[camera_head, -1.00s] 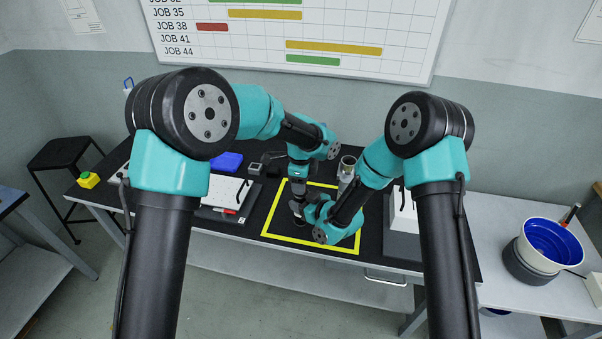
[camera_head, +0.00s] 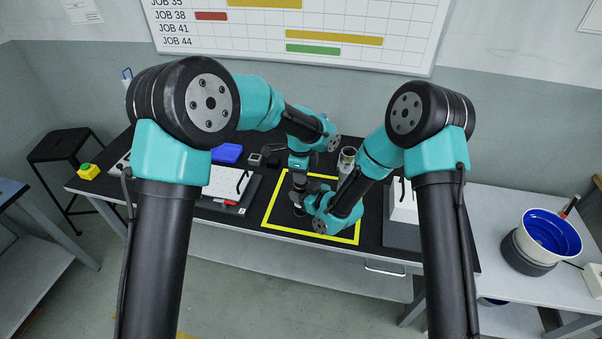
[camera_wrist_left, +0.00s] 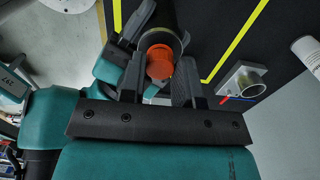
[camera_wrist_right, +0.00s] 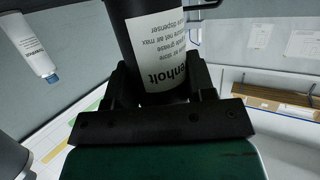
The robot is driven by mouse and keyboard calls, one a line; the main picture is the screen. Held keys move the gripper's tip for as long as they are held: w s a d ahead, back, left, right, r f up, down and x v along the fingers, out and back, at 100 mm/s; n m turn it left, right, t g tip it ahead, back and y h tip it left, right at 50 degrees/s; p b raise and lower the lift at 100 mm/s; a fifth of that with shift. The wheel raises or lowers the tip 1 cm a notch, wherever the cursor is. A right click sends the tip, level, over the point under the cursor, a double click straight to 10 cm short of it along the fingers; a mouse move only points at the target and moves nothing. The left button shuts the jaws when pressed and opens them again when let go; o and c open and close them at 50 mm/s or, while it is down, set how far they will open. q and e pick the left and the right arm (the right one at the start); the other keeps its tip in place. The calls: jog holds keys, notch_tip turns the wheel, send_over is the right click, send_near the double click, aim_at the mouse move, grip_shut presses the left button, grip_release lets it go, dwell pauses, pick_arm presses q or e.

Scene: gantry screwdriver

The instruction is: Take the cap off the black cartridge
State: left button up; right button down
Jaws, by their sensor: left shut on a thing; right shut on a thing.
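The black cartridge (camera_wrist_right: 121,22) shows in the right wrist view with a white printed label (camera_wrist_right: 165,60). My right gripper (camera_wrist_right: 157,90) is shut on its body. In the left wrist view an orange cap (camera_wrist_left: 160,63) sits at the end of the dark cartridge barrel (camera_wrist_left: 160,18), between the fingers of my left gripper (camera_wrist_left: 160,70), which is shut on it. In the head view my left gripper (camera_head: 299,180) is above my right gripper (camera_head: 304,198), close together over the yellow-outlined area. The cap is hidden there, and any gap between cap and cartridge cannot be told.
A yellow outline (camera_head: 270,213) marks the black bench top around both hands. A white board with a red marker (camera_head: 226,202) and a blue tray (camera_head: 227,153) lie left. A white box (camera_head: 402,212) stands right.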

pick_arm(q)
jog(key=n, duration=0.5)
jog(key=shift+n, duration=0.3)
jog(key=n, duration=0.6)
jog(key=shift+r, duration=0.25)
jog(key=shift+r, duration=0.3)
jog(key=shift+r, duration=0.7)
dwell(0.4)
jog(key=shift+r, duration=1.9)
